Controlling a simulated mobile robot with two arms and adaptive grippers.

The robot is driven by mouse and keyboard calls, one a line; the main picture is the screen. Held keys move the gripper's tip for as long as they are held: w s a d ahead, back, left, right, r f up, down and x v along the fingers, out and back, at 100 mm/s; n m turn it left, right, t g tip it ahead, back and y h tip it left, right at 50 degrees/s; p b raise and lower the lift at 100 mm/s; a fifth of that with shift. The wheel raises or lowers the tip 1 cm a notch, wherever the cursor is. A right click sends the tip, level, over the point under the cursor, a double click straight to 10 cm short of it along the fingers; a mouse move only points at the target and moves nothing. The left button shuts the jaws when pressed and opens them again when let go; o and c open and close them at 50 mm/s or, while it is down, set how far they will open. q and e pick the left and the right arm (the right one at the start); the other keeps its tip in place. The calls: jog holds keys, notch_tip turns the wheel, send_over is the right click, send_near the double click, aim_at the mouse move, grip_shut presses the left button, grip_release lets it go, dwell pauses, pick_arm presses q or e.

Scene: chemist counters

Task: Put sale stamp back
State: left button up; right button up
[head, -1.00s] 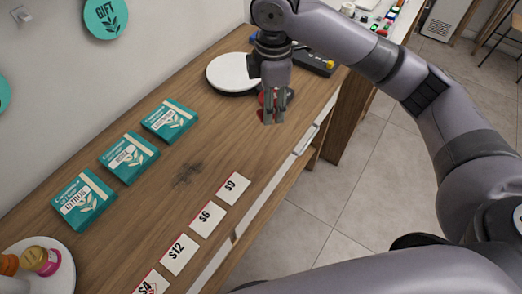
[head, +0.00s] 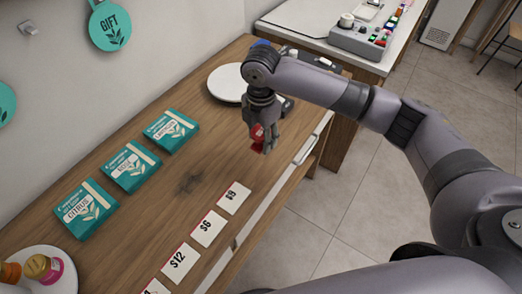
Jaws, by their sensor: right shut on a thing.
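My right gripper (head: 265,146) is shut on a small red thing (head: 256,138), which looks like the sale stamp. It holds the stamp over the right part of the wooden counter (head: 205,160), in front of a white round disc (head: 228,83). The stamp is tilted and partly covered by the fingers. Whether it touches the counter is hard to tell. My left gripper is out of view.
Several teal boxes, such as the citrus one (head: 85,208), lie along the wall side. Price cards, such as the $9 card (head: 234,197), line the front edge. A white plate (head: 62,270) holds small jars. A dark device (head: 308,62) lies behind my arm.

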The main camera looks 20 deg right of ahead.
aim_at(261, 131)
notch_tip(261, 131, down, 8)
jog(key=shift+r+p, duration=0.15)
jog(key=shift+p, duration=0.3)
jog(key=o, duration=0.9)
notch_tip(261, 131, up, 11)
jog(key=shift+f+b, duration=0.15)
jog(key=shift+b, duration=1)
jog(key=shift+r, duration=0.7)
